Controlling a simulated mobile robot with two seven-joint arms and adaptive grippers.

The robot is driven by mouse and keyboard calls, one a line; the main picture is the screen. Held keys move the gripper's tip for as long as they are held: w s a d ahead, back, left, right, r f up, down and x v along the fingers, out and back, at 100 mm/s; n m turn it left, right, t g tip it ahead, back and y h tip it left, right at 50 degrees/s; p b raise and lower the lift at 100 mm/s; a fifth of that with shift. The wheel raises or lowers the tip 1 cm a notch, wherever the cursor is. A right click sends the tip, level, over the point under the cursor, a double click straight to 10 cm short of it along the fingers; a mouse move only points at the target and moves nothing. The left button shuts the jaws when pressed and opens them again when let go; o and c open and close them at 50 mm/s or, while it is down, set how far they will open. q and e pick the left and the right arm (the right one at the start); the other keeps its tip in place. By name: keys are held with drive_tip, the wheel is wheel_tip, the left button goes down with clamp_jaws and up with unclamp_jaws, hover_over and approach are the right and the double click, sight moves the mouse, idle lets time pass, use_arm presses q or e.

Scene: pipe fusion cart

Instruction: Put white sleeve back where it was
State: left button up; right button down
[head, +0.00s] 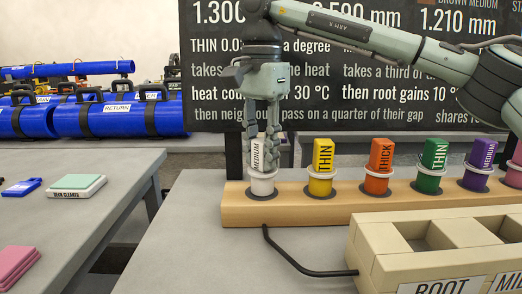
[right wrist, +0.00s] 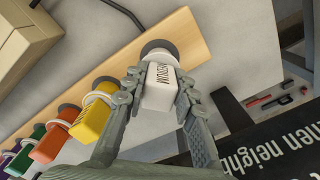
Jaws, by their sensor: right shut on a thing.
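The white sleeve (head: 258,157), marked MEDIUM, is upright at the left end of the wooden rack (head: 290,213). Its round white lower part (head: 262,184) is over the dark ring of the leftmost place; I cannot tell whether it is fully seated. My right gripper (head: 265,147) points down from above and is shut on the sleeve's block. In the right wrist view, the white sleeve (right wrist: 159,88) is between the two fingers of the gripper (right wrist: 158,93), with its round part at the rack's end. My left gripper is not in view.
Yellow (head: 322,157), orange (head: 381,157), green (head: 434,154) and purple (head: 482,155) sleeves stand to the right in the rack. A beige box (head: 440,258) with open compartments is in front, with a black cable (head: 290,260) beside it.

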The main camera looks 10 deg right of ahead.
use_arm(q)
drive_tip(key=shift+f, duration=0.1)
use_arm(e)
drive_tip(key=shift+f, duration=0.1)
drive_tip(key=c, duration=1.2)
unclamp_jaws()
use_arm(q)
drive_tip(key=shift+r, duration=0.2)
use_arm(e)
wheel_tip(320, 180, up, 10)
drive_tip(key=shift+r+p, duration=0.25)
drive_tip(key=shift+p, duration=0.4)
drive_tip(key=shift+r, duration=0.5)
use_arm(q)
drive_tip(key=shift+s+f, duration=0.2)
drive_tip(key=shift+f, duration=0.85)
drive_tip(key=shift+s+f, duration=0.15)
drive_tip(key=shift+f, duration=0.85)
use_arm(e)
drive_tip(key=shift+r, duration=0.4)
